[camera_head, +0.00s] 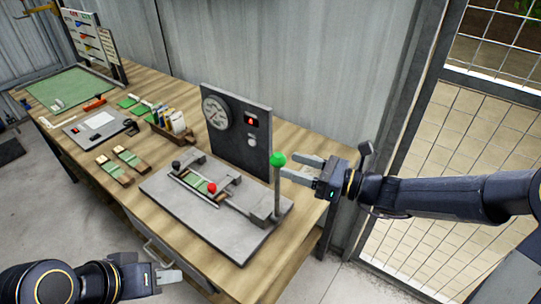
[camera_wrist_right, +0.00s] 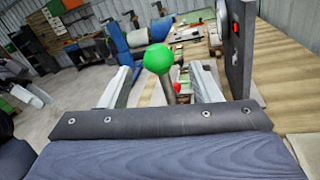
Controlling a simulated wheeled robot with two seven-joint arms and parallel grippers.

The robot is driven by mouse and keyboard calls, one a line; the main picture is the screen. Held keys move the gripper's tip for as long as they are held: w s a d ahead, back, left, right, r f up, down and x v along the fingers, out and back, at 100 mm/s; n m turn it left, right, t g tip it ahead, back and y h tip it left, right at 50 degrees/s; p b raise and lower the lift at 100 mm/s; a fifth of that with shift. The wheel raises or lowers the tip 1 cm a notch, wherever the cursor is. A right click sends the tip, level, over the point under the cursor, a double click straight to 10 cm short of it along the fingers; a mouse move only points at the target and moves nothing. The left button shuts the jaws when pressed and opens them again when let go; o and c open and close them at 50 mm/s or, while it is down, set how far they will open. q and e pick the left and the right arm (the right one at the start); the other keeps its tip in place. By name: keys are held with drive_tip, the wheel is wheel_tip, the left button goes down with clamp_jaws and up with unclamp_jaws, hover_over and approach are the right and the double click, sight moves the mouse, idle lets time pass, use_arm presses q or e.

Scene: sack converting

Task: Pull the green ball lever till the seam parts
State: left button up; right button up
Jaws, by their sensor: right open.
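The green ball (camera_head: 278,159) tops an upright grey lever (camera_head: 277,190) at the right end of a grey test plate (camera_head: 238,245). My right gripper (camera_head: 295,169) is open, its fingers pointing left at the ball. In the right wrist view the green ball (camera_wrist_right: 158,58) stands between the two open fingers, with the lever below it; I cannot tell if they touch it. A strip with a red knob (camera_head: 211,187) and a black knob (camera_head: 176,165) lies on the plate; its seam is too small to make out. My left gripper (camera_head: 167,277) is low, in front of the bench; its jaws are unclear.
A dark panel with a round gauge (camera_head: 216,112) and a red light (camera_head: 250,121) stands behind the plate. A mesh fence (camera_head: 430,165) is at right.

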drive_tip(key=p+x, duration=0.1)
drive_tip(key=x, duration=0.6)
drive_tip(key=shift+s, duration=0.1)
drive_tip(key=shift+a, duration=0.1)
clamp_jaws()
